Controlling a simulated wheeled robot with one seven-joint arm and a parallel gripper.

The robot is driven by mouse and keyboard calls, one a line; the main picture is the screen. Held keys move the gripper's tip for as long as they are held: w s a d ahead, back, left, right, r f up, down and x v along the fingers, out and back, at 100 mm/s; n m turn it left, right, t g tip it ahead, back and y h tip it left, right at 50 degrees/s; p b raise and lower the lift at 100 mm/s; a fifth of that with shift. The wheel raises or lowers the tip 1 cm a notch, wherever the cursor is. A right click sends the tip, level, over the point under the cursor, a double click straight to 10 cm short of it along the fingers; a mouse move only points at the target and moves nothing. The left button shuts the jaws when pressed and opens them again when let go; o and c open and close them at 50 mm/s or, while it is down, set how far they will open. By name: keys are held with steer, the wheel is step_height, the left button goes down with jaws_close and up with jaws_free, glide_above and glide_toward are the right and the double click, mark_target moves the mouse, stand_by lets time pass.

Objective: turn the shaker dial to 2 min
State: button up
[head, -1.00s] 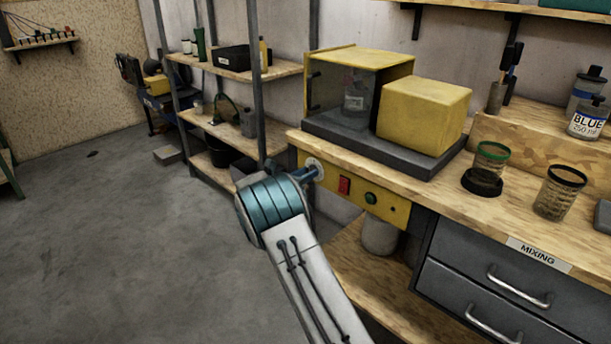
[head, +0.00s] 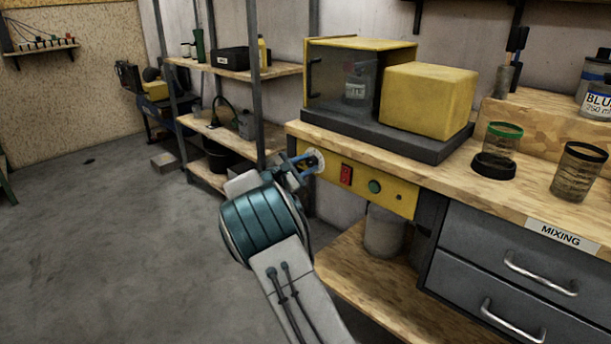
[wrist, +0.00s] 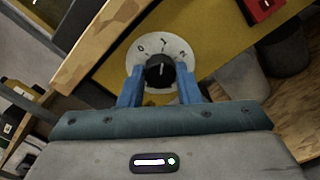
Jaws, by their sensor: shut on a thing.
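The shaker (head: 395,150) is a yellow machine on a dark base on the bench, with a clear-fronted box holding a can. Its dial is a round white plate (head: 318,161) at the left of the yellow front panel, and its face (wrist: 188,72) fills the middle of the wrist view. The plate carries 0, 1 and 2. The black knob (wrist: 159,72) has a white line pointing up, roughly at the 1. My gripper (wrist: 160,82) is shut on the knob, one blue finger at each side. It also shows in the head view (head: 307,165).
A red switch (head: 346,175) and a green button (head: 375,187) sit right of the dial. The bench edge overhangs just above the panel. A lower wooden shelf (head: 345,275) is below. Grey drawers (head: 495,250) are at the right. The floor at left is open.

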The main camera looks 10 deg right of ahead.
steer(key=m+b, duration=0.4)
steer(key=b, duration=0.1)
steer(key=m+b, duration=0.2)
steer(key=shift+f, duration=0.35)
steer(key=m+b, duration=0.1)
steer(key=b, duration=0.1)
steer(key=m+b, duration=0.2)
steer(key=shift+r+m, duration=0.2)
steer(key=shift+m, duration=0.1)
steer(key=o, duration=1)
steer(key=shift+r, duration=0.1)
steer(key=shift+s+a, duration=0.1)
steer(key=p+v, duration=0.3)
steer(key=v, duration=1)
steer(key=shift+s+a, duration=0.2)
steer(key=shift+a, duration=0.1)
